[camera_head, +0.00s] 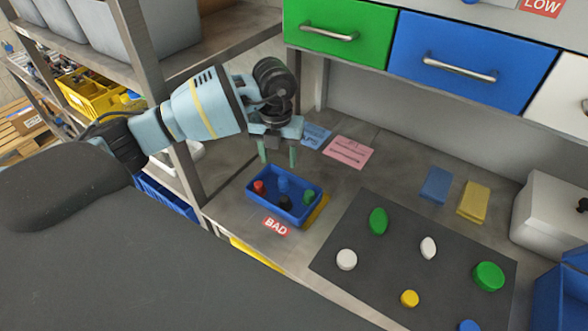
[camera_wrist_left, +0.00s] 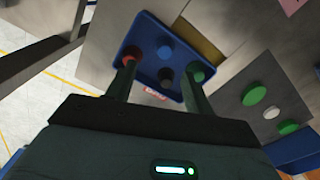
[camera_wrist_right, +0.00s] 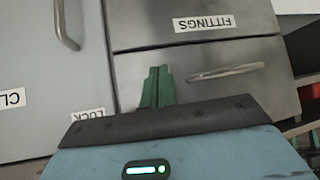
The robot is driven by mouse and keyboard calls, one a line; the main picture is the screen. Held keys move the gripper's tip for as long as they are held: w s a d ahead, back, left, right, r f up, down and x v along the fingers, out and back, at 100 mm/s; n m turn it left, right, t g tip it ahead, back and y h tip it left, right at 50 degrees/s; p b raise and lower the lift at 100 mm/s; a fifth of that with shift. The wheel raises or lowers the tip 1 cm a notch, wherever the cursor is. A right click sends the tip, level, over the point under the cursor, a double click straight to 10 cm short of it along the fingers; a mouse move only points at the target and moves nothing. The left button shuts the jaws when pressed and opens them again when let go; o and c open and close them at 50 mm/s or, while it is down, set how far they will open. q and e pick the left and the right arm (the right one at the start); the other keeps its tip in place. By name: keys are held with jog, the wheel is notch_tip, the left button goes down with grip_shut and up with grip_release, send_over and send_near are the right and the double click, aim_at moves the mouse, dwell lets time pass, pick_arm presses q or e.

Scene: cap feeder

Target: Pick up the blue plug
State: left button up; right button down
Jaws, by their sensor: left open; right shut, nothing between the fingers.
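The blue plug (camera_head: 283,184) stands in a small blue tray (camera_head: 256,199) among red, black and green plugs. It also shows in the left wrist view (camera_wrist_left: 165,53), between the open fingers' lines and farther off. My left gripper (camera_head: 278,157) is open and empty above the tray's back edge, with its green fingers pointing down. In the left wrist view its fingers (camera_wrist_left: 158,82) are spread to either side of the plugs. My right gripper (camera_wrist_right: 157,72) is shut and empty, in front of grey drawers and away from the tray.
A dark mat (camera_head: 374,268) with several green, white, yellow and blue caps lies to the right of the tray. A red BAD label (camera_head: 276,227) is at the tray's front. A metal shelf post (camera_head: 160,90) stands left of my left gripper. Drawers (camera_head: 460,60) hang behind.

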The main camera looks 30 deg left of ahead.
aim_at(283, 178)
pick_arm(q)
jog(key=shift+w+a, duration=0.1)
jog(key=shift+w, duration=0.1)
jog(key=shift+s, duration=0.15)
jog(key=shift+s+f, duration=0.15)
jog(key=shift+f, duration=1.5)
jog(key=f, duration=0.2)
jog(key=d+f, duration=0.1)
jog(key=shift+w+f, duration=0.2)
jog(key=shift+w, duration=0.15)
jog(key=shift+a+f, duration=0.1)
jog(key=shift+f, duration=0.4)
pick_arm(e)
jog(key=shift+s+f, duration=0.25)
jog(key=shift+s, duration=0.25)
pick_arm(q)
jog(key=shift+c, duration=0.4)
